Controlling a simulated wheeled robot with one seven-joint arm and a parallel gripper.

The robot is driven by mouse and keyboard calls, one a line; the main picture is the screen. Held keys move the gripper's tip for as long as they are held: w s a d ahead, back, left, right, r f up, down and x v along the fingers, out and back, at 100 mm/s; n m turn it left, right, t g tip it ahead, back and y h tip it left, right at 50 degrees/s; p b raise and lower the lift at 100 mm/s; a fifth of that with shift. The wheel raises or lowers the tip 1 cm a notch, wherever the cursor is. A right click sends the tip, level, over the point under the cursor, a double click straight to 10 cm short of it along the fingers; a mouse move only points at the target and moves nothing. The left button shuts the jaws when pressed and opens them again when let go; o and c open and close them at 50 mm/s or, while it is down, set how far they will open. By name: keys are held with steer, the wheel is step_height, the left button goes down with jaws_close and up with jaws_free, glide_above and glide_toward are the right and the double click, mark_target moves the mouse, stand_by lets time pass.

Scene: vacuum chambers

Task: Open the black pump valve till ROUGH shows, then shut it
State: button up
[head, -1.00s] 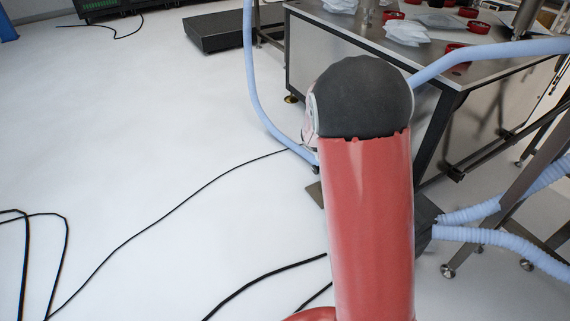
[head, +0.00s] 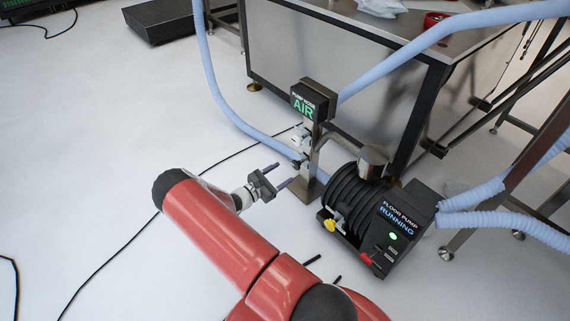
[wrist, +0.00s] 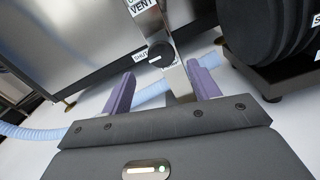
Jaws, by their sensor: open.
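The black valve knob (wrist: 161,55) sits on a metal post (wrist: 176,75) in the wrist view, beside a label that reads SHUT. A VENT label is higher on the post, partly cut off. In the head view the knob looks like a small dark shape (head: 298,163) low on the post. The display (head: 313,102) on top of the post shows AIR in green. My gripper (head: 285,172) is open and empty, just left of the post. In the wrist view its two purple fingers (wrist: 161,73) are spread either side of the knob's line, apparently short of it.
The floor pump (head: 365,215) stands right of the post, its panel reading RUNNING with a green light. Pale blue hoses (head: 212,80) run beside the post and over the steel bench (head: 335,75). A black cable crosses the floor.

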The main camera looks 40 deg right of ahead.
mark_target(295, 166)
steer(key=d, duration=0.7)
steer(key=shift+w+d+b, duration=0.15)
steer(key=shift+b, duration=0.2)
steer(key=shift+c, duration=0.3)
steer(key=c, duration=0.9)
